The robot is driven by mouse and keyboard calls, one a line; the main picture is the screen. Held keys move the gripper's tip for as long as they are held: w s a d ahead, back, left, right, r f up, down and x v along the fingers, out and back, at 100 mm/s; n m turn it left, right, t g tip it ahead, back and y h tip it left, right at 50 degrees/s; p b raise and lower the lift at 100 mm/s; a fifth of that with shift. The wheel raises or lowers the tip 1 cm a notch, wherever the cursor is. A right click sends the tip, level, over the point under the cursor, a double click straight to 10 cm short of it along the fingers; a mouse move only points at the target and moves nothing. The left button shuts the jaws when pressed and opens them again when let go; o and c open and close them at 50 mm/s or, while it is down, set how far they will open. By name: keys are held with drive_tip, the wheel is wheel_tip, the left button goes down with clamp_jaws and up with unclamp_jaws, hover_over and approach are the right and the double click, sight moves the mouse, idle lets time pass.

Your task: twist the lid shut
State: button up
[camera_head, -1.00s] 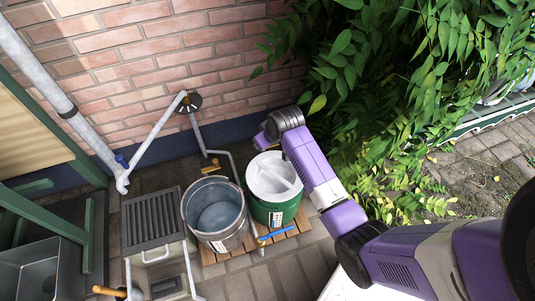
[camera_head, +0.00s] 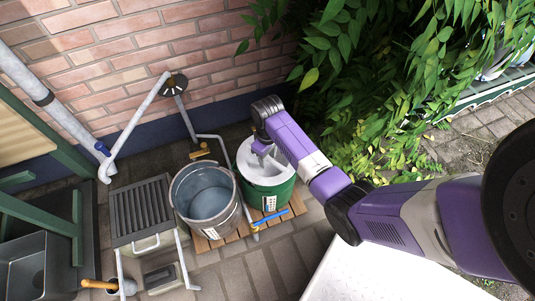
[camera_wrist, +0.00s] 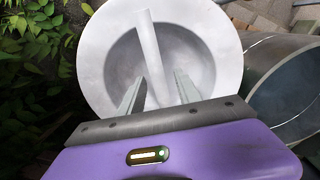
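A white round lid (camera_head: 246,161) sits on top of a green tub (camera_head: 256,193). In the wrist view the lid (camera_wrist: 92,65) is a wide pale disc with a recessed middle. A straight white handle bar (camera_wrist: 150,50) crosses the recess. My gripper (camera_head: 262,150) is over the lid, pointing down at it. In the wrist view my gripper (camera_wrist: 160,90) is open, its two fingers spread apart on either side of the near part of the bar. I see gaps between bar and fingers. The lid's far side is partly hidden by my arm in the head view.
A grey metal bucket (camera_head: 205,200) stands close beside the tub on a wooden slat base (camera_head: 203,244). A blue-handled tool (camera_head: 270,219) lies in front. A brick wall and pipes are behind. Leafy branches (camera_head: 365,120) hang to the right of my arm.

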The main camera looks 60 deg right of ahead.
drive_tip(key=shift+f, duration=0.35)
drive_tip(key=shift+c, duration=0.4)
clamp_jaws()
idle(0.9)
